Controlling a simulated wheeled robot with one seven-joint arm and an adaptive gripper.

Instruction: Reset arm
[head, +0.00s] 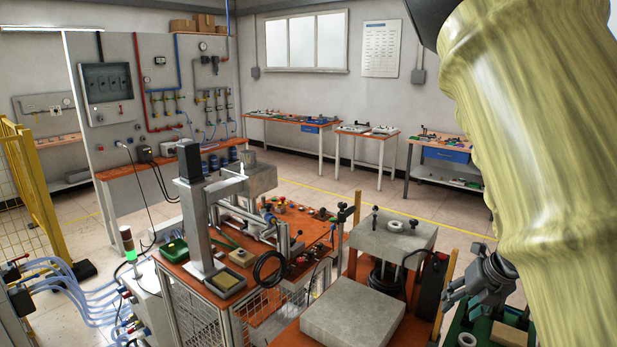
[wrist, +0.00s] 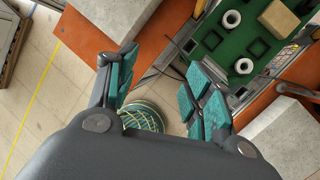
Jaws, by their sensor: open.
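My gripper (head: 478,287) hangs at the right of the head view, below my yellow-covered arm, close to a green tray (head: 482,325). In the wrist view my gripper (wrist: 163,88) has its teal-padded fingers spread wide, with nothing between them. The green tray also shows at the top right of the wrist view (wrist: 222,53), with two white rings and a tan block (wrist: 278,19) on it. The tray lies off to the side of the fingers.
An orange bench (head: 282,229) carries a grey press-like column (head: 198,225). A grey slab (head: 352,312) and a stand with a white ring (head: 395,225) are left of my gripper. A round teal-and-yellow object (wrist: 142,118) is below the fingers. Open floor lies behind.

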